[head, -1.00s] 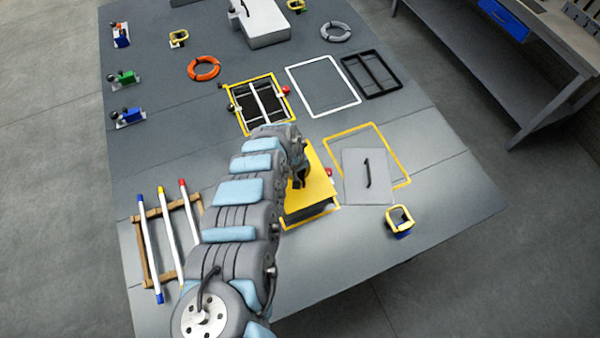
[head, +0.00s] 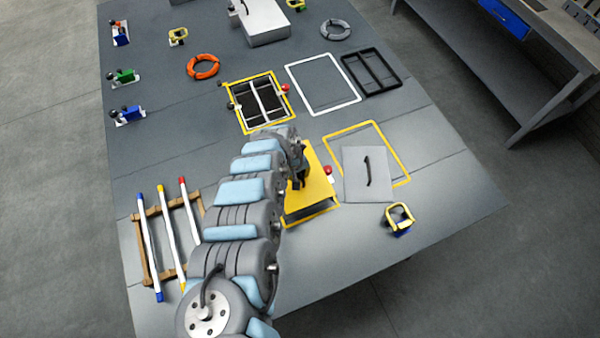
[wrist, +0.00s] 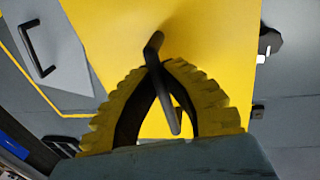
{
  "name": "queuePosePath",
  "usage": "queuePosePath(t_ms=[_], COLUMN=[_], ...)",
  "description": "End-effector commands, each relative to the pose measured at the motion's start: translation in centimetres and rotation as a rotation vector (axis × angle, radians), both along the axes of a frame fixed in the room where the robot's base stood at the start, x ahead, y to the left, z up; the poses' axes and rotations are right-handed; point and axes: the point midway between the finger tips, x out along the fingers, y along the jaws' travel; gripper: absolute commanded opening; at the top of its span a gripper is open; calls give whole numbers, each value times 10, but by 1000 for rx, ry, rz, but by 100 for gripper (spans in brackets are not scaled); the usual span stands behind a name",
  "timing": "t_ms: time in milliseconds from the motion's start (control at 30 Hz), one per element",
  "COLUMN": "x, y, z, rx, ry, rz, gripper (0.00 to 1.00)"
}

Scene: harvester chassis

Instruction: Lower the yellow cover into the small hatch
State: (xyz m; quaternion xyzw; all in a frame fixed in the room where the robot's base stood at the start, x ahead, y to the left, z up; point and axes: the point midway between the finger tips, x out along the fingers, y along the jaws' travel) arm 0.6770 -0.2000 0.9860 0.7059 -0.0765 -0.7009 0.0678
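The yellow cover (head: 320,188) is a flat panel at the near middle of the deck, over the yellow-edged small hatch (head: 318,215). A thin dark strip shows between the cover's near edge and the hatch's yellow edge. Whether the cover is seated cannot be told. My gripper (head: 299,178) is above the cover, partly hidden by my arm. In the wrist view the two yellow ribbed fingers (wrist: 163,68) close around the cover's dark bar handle (wrist: 162,88). The cover (wrist: 190,25) fills the upper middle there. The hatch's far-left side is hidden by my arm.
A grey plate with a black handle (head: 358,183) lies just right, partly over a yellow outline (head: 340,131). A red knob (head: 328,170) stands close beside the cover. A yellow-and-blue fixture (head: 399,219) is at near right. A rack of rods (head: 150,240) lies left.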

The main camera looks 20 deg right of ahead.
Motion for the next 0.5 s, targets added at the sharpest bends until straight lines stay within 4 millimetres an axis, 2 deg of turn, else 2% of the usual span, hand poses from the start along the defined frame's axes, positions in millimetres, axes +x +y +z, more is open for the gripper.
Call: queuePosePath(t_ms=[500], x=[1], y=[-1], z=[-29], rx=[0], ry=[-2], rz=[-1], gripper=[0])
